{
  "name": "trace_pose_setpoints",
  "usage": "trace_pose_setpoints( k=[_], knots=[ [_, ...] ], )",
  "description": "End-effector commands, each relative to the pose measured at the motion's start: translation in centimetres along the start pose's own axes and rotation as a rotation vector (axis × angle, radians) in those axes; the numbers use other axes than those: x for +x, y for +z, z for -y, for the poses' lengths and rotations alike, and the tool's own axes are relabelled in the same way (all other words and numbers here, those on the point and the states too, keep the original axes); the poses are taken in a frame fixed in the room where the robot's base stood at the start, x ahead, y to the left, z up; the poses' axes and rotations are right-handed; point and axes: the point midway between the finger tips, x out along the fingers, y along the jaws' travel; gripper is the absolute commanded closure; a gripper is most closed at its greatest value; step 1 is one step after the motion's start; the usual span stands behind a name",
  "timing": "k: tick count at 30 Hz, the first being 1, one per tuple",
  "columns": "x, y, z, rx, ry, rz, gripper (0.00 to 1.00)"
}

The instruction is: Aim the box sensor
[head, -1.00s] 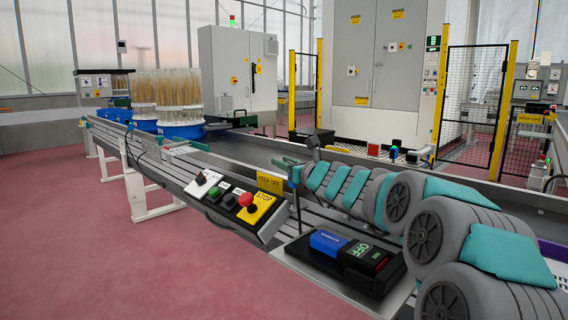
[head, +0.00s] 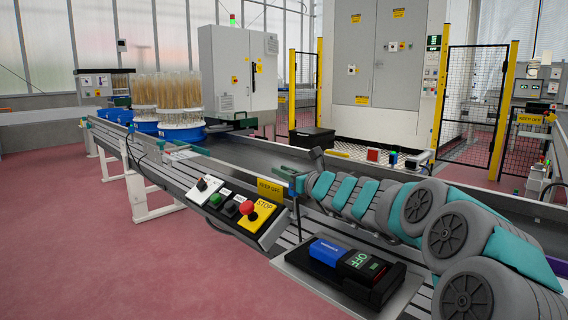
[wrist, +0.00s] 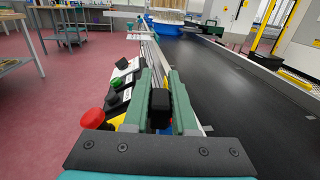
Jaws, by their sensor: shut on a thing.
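The box sensor, a small black block (wrist: 160,107), sits between the two green fingers of my gripper (wrist: 159,100) in the wrist view. My gripper is shut on it from both sides. In the head view my gripper (head: 291,173) is at the near edge of the conveyor, just right of the yellow KEEP OFF sign, and a thin dark post stands below it. The sensor is mostly hidden there by the fingers. I cannot tell exactly which way its face points.
A control panel with a red stop button (head: 247,207) stands close left of my gripper; the button also shows in the wrist view (wrist: 92,118). The dark conveyor belt (wrist: 235,85) is bare nearby. Blue-based tubs of wheat ears (head: 181,105) stand at its far end.

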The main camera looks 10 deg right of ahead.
Motion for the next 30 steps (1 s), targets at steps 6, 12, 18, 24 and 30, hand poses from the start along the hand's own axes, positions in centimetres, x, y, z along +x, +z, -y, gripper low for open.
trace_pose_setpoints(
  k=[6, 12, 18, 24, 30],
  knots=[
    [-0.1, 1.1, -0.1, 0.001, 0.072, 0.005, 1.0],
    [-0.2, 0.7, -0.3, 0.0, 0.131, 0.005, 1.0],
    [-0.4, 0.3, -0.4, -0.002, 0.151, 0.005, 1.0],
    [-0.4, 0.1, -0.4, -0.002, 0.152, 0.005, 1.0],
    [-0.4, 0.1, -0.4, -0.001, 0.152, 0.004, 0.6]
  ],
)
